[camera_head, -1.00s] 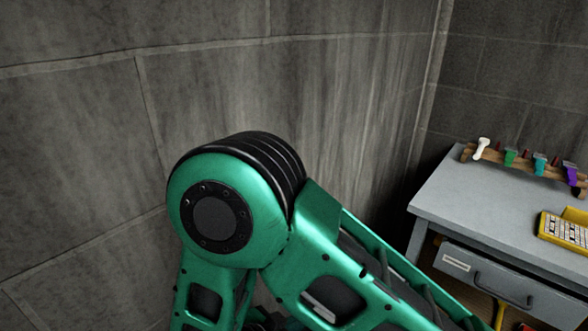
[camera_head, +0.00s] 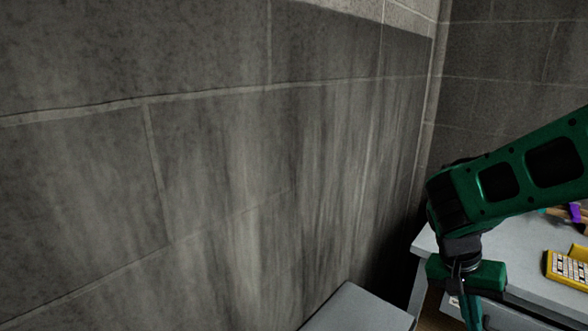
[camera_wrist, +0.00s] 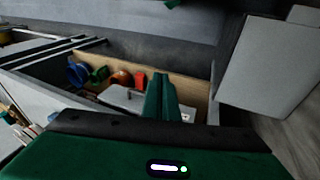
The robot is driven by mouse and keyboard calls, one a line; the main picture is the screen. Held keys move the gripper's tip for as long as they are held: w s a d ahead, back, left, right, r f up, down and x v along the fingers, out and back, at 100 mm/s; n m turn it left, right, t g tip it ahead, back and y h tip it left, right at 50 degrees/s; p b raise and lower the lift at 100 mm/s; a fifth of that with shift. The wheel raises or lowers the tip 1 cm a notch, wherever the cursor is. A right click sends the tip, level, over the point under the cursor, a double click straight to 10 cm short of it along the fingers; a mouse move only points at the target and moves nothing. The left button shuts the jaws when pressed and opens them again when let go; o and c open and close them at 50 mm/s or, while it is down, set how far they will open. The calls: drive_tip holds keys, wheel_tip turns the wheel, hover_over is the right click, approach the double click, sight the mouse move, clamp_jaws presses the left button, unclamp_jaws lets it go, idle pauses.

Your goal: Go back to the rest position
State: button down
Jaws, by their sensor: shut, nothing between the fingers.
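In the head view my gripper (camera_head: 472,312) hangs from the green arm at the lower right, in front of the grey desk (camera_head: 432,243). Its tips are cut off by the bottom edge. In the wrist view the two green fingers of my gripper (camera_wrist: 166,98) are together with nothing between them. They are seen over an open drawer (camera_wrist: 190,80) with a wooden inner wall; I cannot tell their height above it.
The drawer holds a blue piece (camera_wrist: 77,73), a green piece (camera_wrist: 99,75) and an orange-red piece (camera_wrist: 122,79). A grey box-like block (camera_wrist: 268,65) stands beside it. The stone wall (camera_head: 210,190) fills the left.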

drive_tip(key=s+d+r+n+y, duration=0.1)
drive_tip(key=s+d+r+y, duration=0.1)
drive_tip(key=s, duration=0.4)
drive_tip(key=s+d+r+n+t+y, duration=0.1)
drive_tip(key=s+d+r+y, duration=0.1)
drive_tip(key=s, duration=0.5)
drive_tip(key=shift+s+d+r, duration=0.15)
drive_tip(key=shift+d+r, duration=0.4)
